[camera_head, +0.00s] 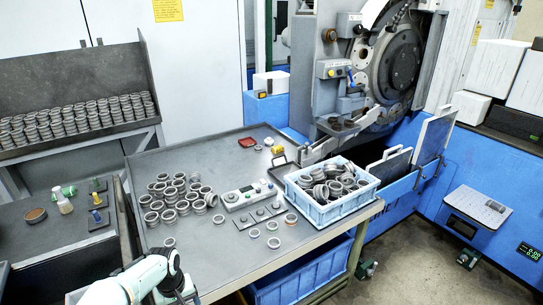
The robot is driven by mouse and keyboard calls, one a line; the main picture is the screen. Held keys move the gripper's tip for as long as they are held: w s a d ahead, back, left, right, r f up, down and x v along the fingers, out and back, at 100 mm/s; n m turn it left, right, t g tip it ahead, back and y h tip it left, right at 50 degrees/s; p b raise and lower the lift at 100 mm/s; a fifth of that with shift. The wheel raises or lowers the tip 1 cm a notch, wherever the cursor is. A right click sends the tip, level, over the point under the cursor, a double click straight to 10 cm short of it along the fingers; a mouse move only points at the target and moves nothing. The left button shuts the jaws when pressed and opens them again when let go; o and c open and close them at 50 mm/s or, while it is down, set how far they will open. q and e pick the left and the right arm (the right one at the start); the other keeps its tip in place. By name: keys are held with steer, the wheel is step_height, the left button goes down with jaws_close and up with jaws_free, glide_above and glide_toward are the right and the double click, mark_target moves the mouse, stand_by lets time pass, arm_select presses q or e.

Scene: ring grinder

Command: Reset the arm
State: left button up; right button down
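My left arm comes in at the bottom left, a pale mint and white arm bent over the front edge of the grey table (215,262). Its dark gripper (184,294) is at the bottom edge of the picture, partly cut off. I cannot tell whether its fingers are open or shut, and no ring is seen in it. My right gripper is not in view.
Metal rings (175,197) lie loose on the table, near a control box (248,195). A blue crate (322,213) of rings stands at the right. The grinder (385,70) is behind. A rack of rings (75,118) stands left. The table's front centre is mostly clear.

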arm_select(q)
steer(key=s+d+f+m+g+h+p, duration=0.1)
steer(key=s+d+f, duration=0.2)
steer(key=s+f, duration=0.5)
steer(key=s+d+f+m+h+p, duration=0.15)
steer(key=s+f, duration=0.25)
steer(key=f, duration=0.7)
steer(key=s+d+f, duration=0.1)
steer(key=s+d, duration=0.2)
steer(key=s, duration=0.5)
steer(key=s+d+f+p, duration=0.1)
steer(key=s+d, duration=0.3)
steer(key=s, duration=0.5)
steer(key=shift+d+f+h, duration=0.2)
steer(key=shift+f+h, duration=0.25)
steer(key=shift+f, duration=0.25)
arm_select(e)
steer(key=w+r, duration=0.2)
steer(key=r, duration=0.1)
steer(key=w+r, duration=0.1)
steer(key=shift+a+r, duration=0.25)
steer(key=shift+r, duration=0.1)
arm_select(q)
steer(key=shift+n, duration=0.25)
